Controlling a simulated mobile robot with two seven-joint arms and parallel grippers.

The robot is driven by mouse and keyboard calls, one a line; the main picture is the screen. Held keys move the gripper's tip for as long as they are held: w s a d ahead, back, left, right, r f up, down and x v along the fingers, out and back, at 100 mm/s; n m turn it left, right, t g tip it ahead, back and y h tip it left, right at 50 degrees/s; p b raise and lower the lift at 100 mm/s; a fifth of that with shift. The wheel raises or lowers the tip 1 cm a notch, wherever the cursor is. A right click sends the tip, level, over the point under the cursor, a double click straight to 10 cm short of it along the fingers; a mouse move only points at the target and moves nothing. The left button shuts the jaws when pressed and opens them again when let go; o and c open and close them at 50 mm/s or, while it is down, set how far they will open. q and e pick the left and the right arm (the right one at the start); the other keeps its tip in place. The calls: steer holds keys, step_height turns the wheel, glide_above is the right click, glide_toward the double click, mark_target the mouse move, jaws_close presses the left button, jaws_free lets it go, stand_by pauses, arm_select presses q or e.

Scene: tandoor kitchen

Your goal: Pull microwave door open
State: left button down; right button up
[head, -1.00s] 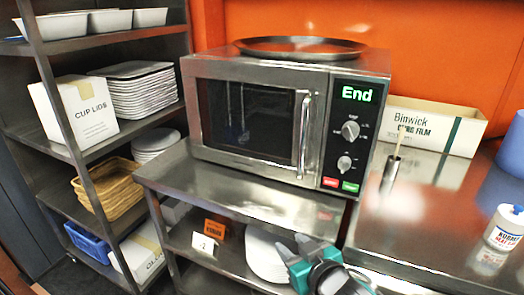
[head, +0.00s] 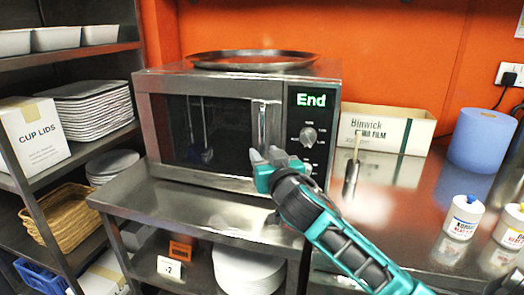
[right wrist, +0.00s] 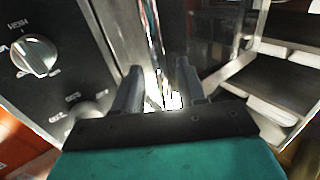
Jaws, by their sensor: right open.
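The microwave (head: 160,128) stands on a steel shelf unit, its door (head: 190,125) shut and its display reading "End". The vertical door handle (head: 262,122) is on the door's right side; its lower part is hidden behind my right gripper. My right gripper (head: 265,155) is at the handle's lower part. In the right wrist view my right gripper (right wrist: 158,90) is open, with the bright metal handle (right wrist: 153,45) showing between its fingers. I cannot tell whether the fingers touch it. My left gripper is not in view.
A round tray (head: 255,60) lies on top of the microwave. A cling film box (head: 385,128), a blue roll (head: 482,140) and white jars (head: 464,217) stand on the counter at right. A rack (head: 70,160) with trays and a basket stands at left.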

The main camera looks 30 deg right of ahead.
steer(key=shift+x, duration=1.3)
jaws_close()
